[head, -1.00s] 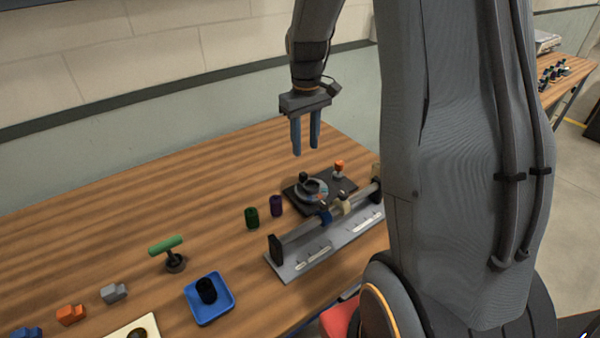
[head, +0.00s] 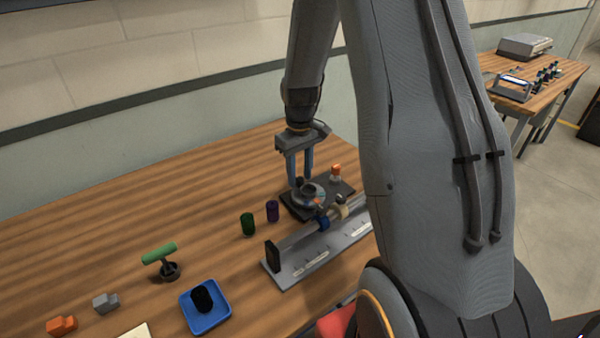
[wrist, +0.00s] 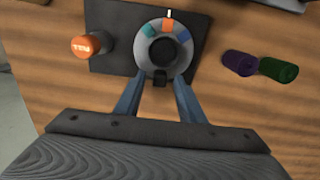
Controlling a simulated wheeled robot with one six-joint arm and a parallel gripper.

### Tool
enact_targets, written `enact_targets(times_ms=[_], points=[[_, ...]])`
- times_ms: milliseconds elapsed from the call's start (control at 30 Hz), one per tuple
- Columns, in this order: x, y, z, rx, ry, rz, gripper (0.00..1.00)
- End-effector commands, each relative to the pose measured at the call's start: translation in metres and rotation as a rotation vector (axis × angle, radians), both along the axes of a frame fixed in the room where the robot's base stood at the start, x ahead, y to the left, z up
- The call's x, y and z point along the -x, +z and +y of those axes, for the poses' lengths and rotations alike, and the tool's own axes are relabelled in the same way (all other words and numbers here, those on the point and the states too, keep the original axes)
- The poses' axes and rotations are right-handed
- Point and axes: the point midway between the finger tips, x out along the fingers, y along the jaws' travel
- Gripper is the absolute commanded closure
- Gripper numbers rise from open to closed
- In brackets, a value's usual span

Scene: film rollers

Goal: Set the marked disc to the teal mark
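The marked disc (head: 299,201) is a grey dial on a dark base plate (head: 343,190). In the wrist view the disc (wrist: 145,53) carries a teal mark (wrist: 148,31), an orange mark (wrist: 168,25) and a blue mark (wrist: 184,36) along its far rim. A dark round knob (wrist: 163,51) stands at its middle. A white line (wrist: 169,13) on the plate lies by the orange mark. My gripper (head: 300,183) is open, pointing down at the disc; in the wrist view its fingers (wrist: 159,84) are spread at the disc's near side. Whether they touch it, I cannot tell.
An orange-topped knob (wrist: 88,46) stands on the same plate. Purple (head: 272,211) and green (head: 247,224) cylinders stand left of it. A grey rail fixture (head: 310,250) lies in front.

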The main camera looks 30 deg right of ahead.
Motion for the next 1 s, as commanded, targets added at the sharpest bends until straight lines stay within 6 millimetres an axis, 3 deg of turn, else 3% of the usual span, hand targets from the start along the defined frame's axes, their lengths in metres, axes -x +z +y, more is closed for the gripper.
enact_targets(times_ms=[233,467,767,1000], points=[[-0.0003,-0.0008,0.0000,0.000,0.000,-0.001,0.64],[-0.0003,-0.0006,-0.0001,0.000,0.000,-0.001,1.00],[-0.0006,-0.0002,-0.0015,0.000,-0.028,-0.001,1.00],[-0.0016,0.0006,-0.0071,0.001,-0.154,-0.002,1.00]])
